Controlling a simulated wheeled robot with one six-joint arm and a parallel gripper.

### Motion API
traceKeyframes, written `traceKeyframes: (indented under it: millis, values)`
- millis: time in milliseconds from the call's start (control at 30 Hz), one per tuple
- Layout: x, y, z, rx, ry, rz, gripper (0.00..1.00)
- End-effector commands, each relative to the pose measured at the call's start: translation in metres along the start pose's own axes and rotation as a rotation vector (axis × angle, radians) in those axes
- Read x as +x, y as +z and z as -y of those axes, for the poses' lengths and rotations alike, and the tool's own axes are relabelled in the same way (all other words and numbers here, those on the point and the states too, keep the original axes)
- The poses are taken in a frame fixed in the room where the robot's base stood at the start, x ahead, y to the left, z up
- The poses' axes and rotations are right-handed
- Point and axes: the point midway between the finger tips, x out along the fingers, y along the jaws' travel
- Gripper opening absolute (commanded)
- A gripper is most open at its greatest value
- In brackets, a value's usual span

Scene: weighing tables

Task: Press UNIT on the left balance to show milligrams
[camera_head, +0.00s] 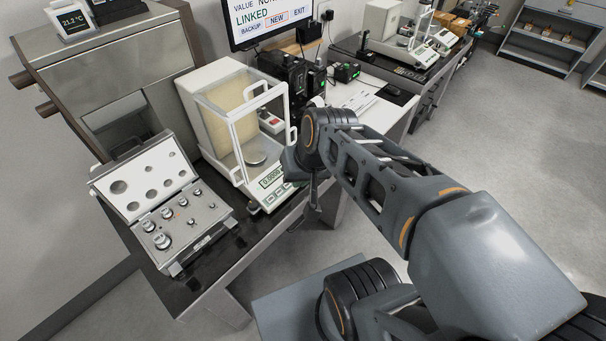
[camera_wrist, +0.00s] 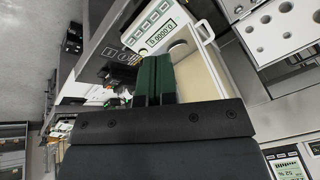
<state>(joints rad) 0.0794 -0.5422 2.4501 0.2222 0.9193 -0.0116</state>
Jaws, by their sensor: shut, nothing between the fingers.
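The left balance (camera_head: 215,125) stands on the dark table, a white body with a glass draft shield and a round pan (camera_head: 255,157) inside. Its front panel (camera_head: 270,183) has a lit display reading 0.0000; the unit after it is too small to read. In the wrist view the display (camera_wrist: 160,37) also reads 0.0000, with a row of keys (camera_wrist: 148,22) beside it; their labels are not legible. My gripper (camera_head: 315,207) hangs just right of the panel, apart from the keys as far as I can tell. Its dark green fingers (camera_wrist: 154,62) are closed together and empty.
An open weight case (camera_head: 170,215) lies left of the balance. A monitor (camera_head: 265,18) showing LINKED and black devices (camera_head: 292,75) stand behind. Another balance (camera_head: 400,38) sits on the far table. The floor at right is open.

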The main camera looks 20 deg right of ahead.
Motion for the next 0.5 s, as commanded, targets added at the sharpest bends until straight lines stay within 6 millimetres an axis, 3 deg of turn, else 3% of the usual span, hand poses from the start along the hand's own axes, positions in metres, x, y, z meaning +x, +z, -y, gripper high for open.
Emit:
traceKeyframes:
  millis: [33,167,267,400,500]
  values:
    - [0.027,-0.003,-0.003,0.107,-0.06,0.048,0.0]
    - [0.075,-0.028,-0.005,0.435,-0.269,0.129,0.0]
    - [0.109,-0.057,-0.017,0.699,-0.432,0.151,0.0]
    - [0.15,-0.097,-0.051,1.036,-0.633,0.128,0.0]
    - [0.17,-0.118,-0.079,1.212,-0.734,0.093,0.0]
